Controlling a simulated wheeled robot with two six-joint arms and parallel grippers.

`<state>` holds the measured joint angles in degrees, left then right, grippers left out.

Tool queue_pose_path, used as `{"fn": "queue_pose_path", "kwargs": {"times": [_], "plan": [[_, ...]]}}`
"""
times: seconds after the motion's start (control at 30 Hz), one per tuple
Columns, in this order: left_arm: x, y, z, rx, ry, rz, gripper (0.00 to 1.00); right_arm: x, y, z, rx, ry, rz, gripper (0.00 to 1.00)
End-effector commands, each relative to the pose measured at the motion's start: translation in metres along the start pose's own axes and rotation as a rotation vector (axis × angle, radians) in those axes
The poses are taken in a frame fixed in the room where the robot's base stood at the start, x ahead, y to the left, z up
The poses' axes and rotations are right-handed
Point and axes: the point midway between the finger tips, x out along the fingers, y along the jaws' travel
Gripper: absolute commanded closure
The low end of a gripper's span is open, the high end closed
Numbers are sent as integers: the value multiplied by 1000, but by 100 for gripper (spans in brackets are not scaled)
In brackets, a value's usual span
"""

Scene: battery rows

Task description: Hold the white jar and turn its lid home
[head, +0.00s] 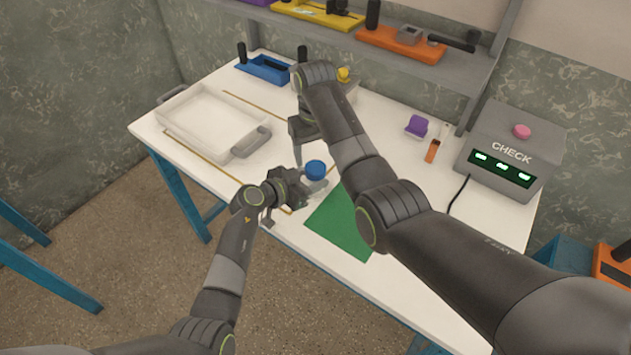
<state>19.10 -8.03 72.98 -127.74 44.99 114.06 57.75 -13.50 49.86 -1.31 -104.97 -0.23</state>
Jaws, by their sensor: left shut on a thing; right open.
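The white jar (317,187) stands near the front edge of the table, mostly hidden by my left gripper. A blue lid (316,169) sits on top of it; I cannot tell how far it is screwed on. My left gripper (303,188) is shut on the jar from the left. My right gripper (306,145) is open, just behind and above the lid, with a finger pointing down. It appears apart from the lid, and my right arm hides part of it.
A green mat (343,228) lies right of the jar. A white tray (212,118) stands at the left. A grey CHECK box (510,148) with a pink button is at the right, with a purple item (416,126) and an orange item (432,151) nearby. A blue holder (264,68) is at the back.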

Motion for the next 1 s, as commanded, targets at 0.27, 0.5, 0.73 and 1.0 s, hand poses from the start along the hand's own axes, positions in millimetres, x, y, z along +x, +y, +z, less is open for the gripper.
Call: {"fn": "queue_pose_path", "kwargs": {"times": [0.27, 0.5, 0.73, 1.0], "plan": [[0, 0, 0, 1, -1, -1, 100, -20, 0, -1, -314, 3, 1, 34], [0, 0, 0, 1, -1, -1, 100, -31, 0, 0, -510, 1, 1, 34], [0, 0, 0, 1, 0, -1, 100, -33, 0, 0, -542, 0, 1, 34], [0, 0, 0, 1, 0, -1, 100, -28, 0, 0, -539, -1, 0, 34]]}}
